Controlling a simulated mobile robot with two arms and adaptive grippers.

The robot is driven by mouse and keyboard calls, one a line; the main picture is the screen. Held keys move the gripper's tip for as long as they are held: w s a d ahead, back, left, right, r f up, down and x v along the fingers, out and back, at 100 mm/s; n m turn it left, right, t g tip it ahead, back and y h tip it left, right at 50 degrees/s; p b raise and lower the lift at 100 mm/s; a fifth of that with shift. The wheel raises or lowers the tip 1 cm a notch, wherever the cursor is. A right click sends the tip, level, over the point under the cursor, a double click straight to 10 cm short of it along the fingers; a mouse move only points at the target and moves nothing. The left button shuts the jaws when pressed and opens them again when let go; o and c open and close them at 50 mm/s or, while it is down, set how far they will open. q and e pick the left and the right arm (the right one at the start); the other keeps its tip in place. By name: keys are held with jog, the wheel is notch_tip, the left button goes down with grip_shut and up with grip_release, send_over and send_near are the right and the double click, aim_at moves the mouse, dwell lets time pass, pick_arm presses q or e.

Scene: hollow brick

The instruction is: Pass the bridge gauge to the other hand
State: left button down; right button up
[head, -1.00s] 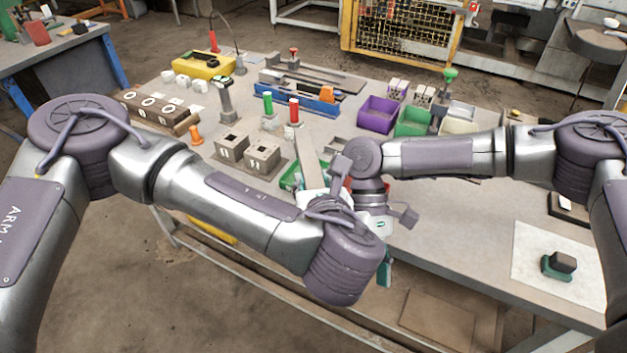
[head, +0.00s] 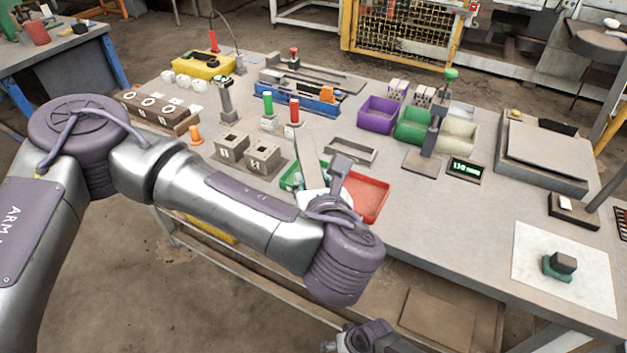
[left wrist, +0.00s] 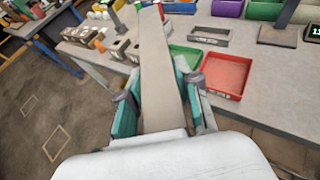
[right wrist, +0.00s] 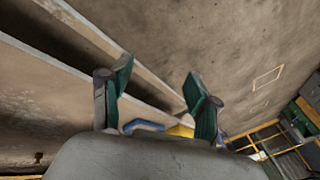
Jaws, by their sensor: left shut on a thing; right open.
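The bridge gauge, a long flat grey-tan bar (left wrist: 157,62), stands out lengthwise from between the teal fingers of my left gripper (left wrist: 158,105), which is shut on it. In the head view the gauge (head: 307,154) rises from the left gripper (head: 316,190) over the table's front part; the wrist hides the fingers there. My right gripper (right wrist: 160,92) is open and empty in the right wrist view, with floor and a table frame behind it. In the head view only a bit of my right arm shows at the bottom edge.
Below the left gripper lie a green tray (head: 291,177) and a red tray (head: 372,199). Grey slotted blocks (head: 263,152) stand to the left. Purple (head: 378,115) and green bins (head: 413,124) and a display (head: 466,168) are farther back.

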jog(key=s+d+f+h, duration=0.1)
jog(key=s+d+f, duration=0.3)
jog(key=s, duration=0.6)
jog(key=s+d+f+n+h, duration=0.1)
jog(key=s+d+f, duration=0.2)
jog(key=s+d, duration=0.3)
jog(key=s+d+f+g+h, duration=0.1)
jog(key=s+d+f, duration=0.3)
jog(key=s, duration=0.9)
jog(key=shift+s+d+f+h, duration=0.3)
jog(key=shift+d+h, duration=0.2)
